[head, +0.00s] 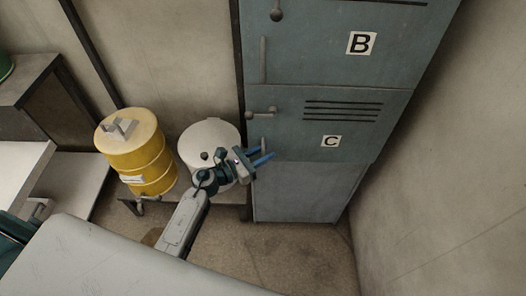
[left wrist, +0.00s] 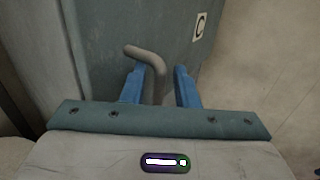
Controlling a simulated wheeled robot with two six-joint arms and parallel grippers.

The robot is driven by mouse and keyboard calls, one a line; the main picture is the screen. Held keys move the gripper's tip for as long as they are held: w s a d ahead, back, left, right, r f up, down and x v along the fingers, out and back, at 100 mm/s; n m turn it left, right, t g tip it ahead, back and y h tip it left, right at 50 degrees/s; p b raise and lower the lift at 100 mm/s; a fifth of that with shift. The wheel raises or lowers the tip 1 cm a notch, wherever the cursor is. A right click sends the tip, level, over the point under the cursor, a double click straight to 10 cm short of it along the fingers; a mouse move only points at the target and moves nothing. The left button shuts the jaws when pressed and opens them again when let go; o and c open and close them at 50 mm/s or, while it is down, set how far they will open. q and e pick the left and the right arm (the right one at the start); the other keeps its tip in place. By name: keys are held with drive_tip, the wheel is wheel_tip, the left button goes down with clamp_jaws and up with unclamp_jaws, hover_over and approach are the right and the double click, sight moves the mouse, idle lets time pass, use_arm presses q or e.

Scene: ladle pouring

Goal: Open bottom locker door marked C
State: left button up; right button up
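The grey-blue locker door marked C (head: 357,117) is shut below the door marked B, with its C label (head: 331,141) at lower right. A lever handle (head: 259,115) is at its upper left edge, with a vertical bar below it. My left gripper (head: 264,157) is open in front of the door's lower left, below the lever in the head view. In the left wrist view, a bent grey handle (left wrist: 150,57) shows ahead of and between the spread blue fingers (left wrist: 159,86). Contact cannot be told. My right gripper is not in view.
A yellow drum (head: 138,152) and a white round container (head: 209,141) stand on a low stand left of the locker. A wall (head: 450,165) rises close on the right. Bare floor (head: 300,250) lies before the locker.

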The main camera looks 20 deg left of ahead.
use_arm(q)
drive_tip(key=shift+d, duration=0.1)
clamp_jaws()
